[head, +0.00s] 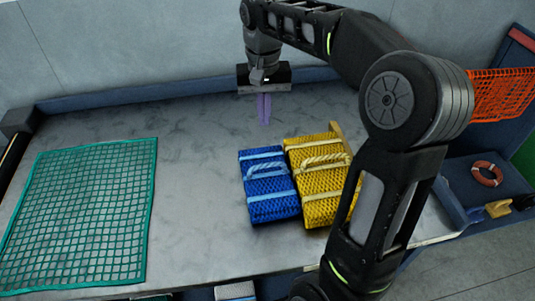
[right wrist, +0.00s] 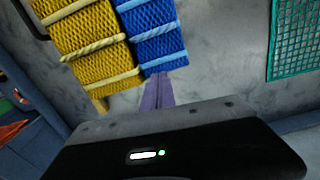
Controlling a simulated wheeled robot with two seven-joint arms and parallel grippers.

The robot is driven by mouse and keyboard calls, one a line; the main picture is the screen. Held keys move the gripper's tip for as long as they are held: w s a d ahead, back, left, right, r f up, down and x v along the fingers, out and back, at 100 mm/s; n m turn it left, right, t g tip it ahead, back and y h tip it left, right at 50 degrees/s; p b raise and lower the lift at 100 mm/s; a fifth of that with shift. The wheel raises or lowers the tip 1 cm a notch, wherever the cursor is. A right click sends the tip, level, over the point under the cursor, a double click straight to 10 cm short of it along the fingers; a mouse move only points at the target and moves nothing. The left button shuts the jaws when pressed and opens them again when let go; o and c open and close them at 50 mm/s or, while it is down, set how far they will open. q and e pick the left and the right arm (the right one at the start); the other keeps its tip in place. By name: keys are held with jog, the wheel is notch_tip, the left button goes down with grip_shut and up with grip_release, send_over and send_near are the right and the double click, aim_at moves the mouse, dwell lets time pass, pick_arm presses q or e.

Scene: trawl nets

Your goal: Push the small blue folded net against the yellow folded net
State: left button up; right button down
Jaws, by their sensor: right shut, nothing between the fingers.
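The small blue folded net (head: 262,183) lies on the grey table, tied with pale blue bands and a rope handle. The yellow folded net (head: 312,206) lies just to its right, with cream bands and handle. They lie side by side, nearly parallel, with little or no gap; I cannot tell whether they touch. The right wrist view also shows the blue net (right wrist: 154,47) and yellow net (right wrist: 88,52). My right gripper (head: 264,108) points down with purple fingers shut and empty, beyond the blue net's far end. Its fingers (right wrist: 157,93) appear close to that end. My left gripper is out of view.
A green net (head: 85,212) lies flat on the left of the table. Bare table (head: 195,180) lies between it and the blue net. A raised blue edge runs along the back. An orange net (head: 497,93) and a reddish ring (head: 487,173) are off to the right.

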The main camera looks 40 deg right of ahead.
dwell(0.3)
send_over(266, 156)
jog(key=f, duration=0.9)
jog(key=shift+a+f, duration=0.2)
jog(key=shift+f, duration=0.15)
jog(key=s+a, duration=0.1)
jog(key=s+p, duration=0.1)
jog(key=shift+s+a+f, duration=0.1)
jog(key=shift+s+a, duration=0.25)
jog(key=shift+a, duration=0.05)
jog(key=shift+s+a+f, duration=0.1)
jog(key=shift+s+a, duration=0.1)
jog(key=shift+s, duration=0.1)
